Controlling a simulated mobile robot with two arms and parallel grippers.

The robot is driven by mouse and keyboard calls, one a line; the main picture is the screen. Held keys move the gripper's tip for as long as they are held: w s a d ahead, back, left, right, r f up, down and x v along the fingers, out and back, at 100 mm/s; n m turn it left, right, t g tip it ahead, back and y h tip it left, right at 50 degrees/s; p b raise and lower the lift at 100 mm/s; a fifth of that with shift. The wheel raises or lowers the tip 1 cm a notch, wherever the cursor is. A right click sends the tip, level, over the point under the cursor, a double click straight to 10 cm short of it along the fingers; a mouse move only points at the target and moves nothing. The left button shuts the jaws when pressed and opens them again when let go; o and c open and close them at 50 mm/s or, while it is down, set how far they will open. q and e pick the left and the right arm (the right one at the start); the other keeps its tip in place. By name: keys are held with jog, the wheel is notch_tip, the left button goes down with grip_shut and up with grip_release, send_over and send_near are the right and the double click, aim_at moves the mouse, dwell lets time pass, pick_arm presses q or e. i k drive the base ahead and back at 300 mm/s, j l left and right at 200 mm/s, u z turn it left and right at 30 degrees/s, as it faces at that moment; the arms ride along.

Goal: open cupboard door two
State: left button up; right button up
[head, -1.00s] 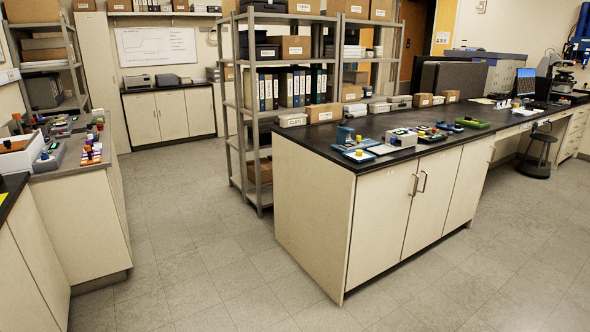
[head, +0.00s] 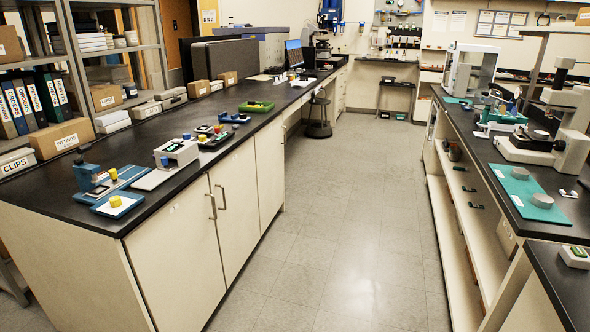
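Cream cupboard doors line the aisle side of the black-topped bench on the left. The nearest door (head: 178,262) has a vertical metal handle near its right edge. The door beside it (head: 236,211) has a handle near its left edge, and a further door (head: 270,170) follows along the bench. All of these look shut. I see no number on any door, so I cannot tell which is door two. Neither of my grippers is in view.
A grey tiled aisle (head: 340,220) lies clear between the benches. A stool (head: 318,117) stands by the left bench further along. The right bench (head: 500,170) has open shelves below and instruments on top. Small devices sit on the left bench.

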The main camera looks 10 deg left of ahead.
aim_at(231, 181)
jog(key=i+l, duration=0.1)
jog(key=i, duration=0.45)
jog(key=i+l, duration=0.1)
jog(key=i, duration=0.5)
jog(key=j+u, duration=0.05)
